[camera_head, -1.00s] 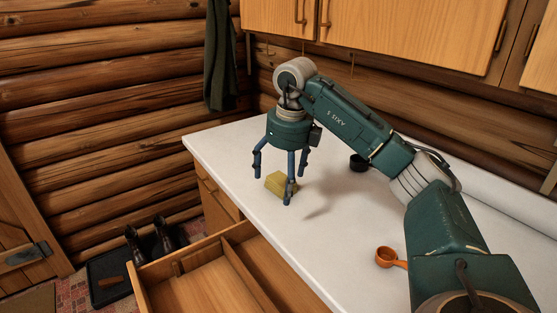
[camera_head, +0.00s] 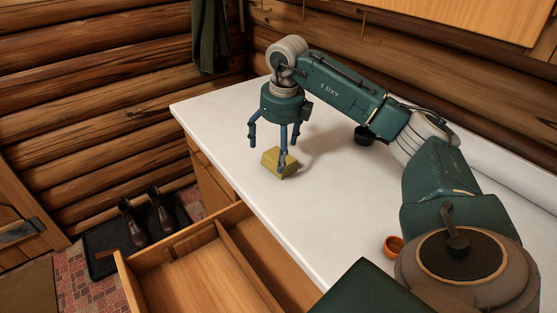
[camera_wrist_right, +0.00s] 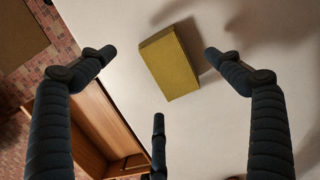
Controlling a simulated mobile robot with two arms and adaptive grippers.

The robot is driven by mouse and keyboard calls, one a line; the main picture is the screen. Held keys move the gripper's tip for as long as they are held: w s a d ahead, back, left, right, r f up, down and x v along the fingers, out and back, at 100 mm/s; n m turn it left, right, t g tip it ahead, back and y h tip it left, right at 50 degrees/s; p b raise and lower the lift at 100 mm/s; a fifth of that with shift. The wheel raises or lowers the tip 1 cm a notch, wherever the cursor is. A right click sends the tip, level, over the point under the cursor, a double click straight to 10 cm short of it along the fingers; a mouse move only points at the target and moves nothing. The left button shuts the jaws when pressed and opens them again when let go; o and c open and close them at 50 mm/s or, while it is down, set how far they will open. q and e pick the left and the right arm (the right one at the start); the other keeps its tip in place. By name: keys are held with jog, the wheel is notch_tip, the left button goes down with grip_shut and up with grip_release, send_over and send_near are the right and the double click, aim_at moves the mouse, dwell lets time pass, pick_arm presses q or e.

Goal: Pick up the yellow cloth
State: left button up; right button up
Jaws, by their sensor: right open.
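The yellow cloth (camera_head: 283,160), a folded block, lies on the white countertop near its front left edge. My right gripper (camera_head: 274,158) is above it, pointing down with its fingers spread open. In the head view one finger passes in front of the cloth. In the right wrist view the cloth (camera_wrist_right: 169,62) lies between the two spread side fingers, beyond the third finger, and the open right gripper (camera_wrist_right: 157,80) is apart from it. The gripper is empty. My left gripper is out of view.
An open wooden drawer (camera_head: 222,233) juts out below the counter's front edge. An orange cup-like item (camera_head: 393,246) and a small black object (camera_head: 362,136) stand on the white countertop (camera_head: 330,205). Boots (camera_head: 160,212) are on a dark floor tray. A dark cloth hangs on the log wall.

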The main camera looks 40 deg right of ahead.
aim_at(275, 157)
jog(key=shift+w+f+p, duration=0.15)
jog(key=shift+f+p, duration=0.05)
jog(key=shift+f, duration=0.8)
jog(key=shift+w+f+p, duration=0.1)
jog(key=shift+f+p, duration=0.05)
jog(key=shift+f, duration=0.85)
jog(key=c, duration=1.3)
jog(key=shift+r, duration=0.1)
